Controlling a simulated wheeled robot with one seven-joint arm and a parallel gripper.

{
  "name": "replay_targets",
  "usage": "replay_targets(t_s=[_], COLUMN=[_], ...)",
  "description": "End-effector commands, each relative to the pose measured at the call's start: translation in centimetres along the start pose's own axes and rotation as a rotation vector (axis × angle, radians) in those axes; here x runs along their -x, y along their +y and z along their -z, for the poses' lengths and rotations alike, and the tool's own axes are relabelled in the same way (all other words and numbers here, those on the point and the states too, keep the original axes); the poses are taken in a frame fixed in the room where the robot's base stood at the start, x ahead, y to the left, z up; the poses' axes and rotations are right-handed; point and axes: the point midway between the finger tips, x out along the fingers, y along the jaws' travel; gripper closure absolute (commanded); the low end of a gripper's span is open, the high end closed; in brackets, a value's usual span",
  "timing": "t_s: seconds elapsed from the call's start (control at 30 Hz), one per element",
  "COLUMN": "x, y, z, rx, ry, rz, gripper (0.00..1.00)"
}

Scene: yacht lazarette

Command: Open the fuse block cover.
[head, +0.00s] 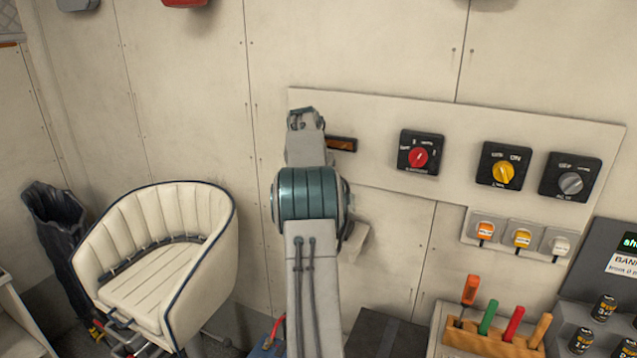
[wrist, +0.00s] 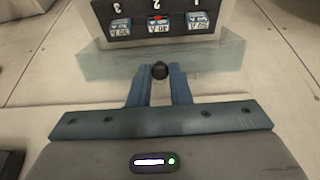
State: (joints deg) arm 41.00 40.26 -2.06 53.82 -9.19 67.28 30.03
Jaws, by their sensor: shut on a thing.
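The fuse block (wrist: 180,36) is a dark box at the top of the wrist view. Its numbers 3, 2 and 1 appear upside down, above a row of blue and white fuses. The clear, greenish cover (wrist: 110,64) extends from the block's near edge towards my gripper, and the fuses show beyond it, not behind it. A round black knob (wrist: 160,70) is at the cover's near edge. My gripper (wrist: 160,86) is shut on the knob. In the head view my arm hides the gripper tips and most of that spot; only a dark brown-orange piece (head: 342,144) shows beside it.
On the wall panel to the right are red (head: 420,157), yellow (head: 504,172) and grey (head: 571,183) rotary switches, with several small sockets below. A cream chair (head: 165,260) stands at left. A tool rack (head: 485,342) is at lower right.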

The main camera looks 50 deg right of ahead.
Motion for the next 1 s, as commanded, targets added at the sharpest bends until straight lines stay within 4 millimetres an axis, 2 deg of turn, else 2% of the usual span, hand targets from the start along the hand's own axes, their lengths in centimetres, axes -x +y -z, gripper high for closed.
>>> replay_targets(t_s=[0.43,0.47,0.53,0.83,1.0], x=[0.2,0.2,0.2,0.1,1.7], y=[0.0,0.0,0.0,0.1,0.1], z=[0.2,0.2,0.2,0.2,0.2], rx=[-0.001,-0.001,-0.001,-0.003,-0.003], ry=[-0.001,-0.001,-0.001,-0.004,-0.001], rz=[0.003,0.003,0.002,0.001,0.002], gripper=[1.0,0.8,0.61,0.61,0.61])
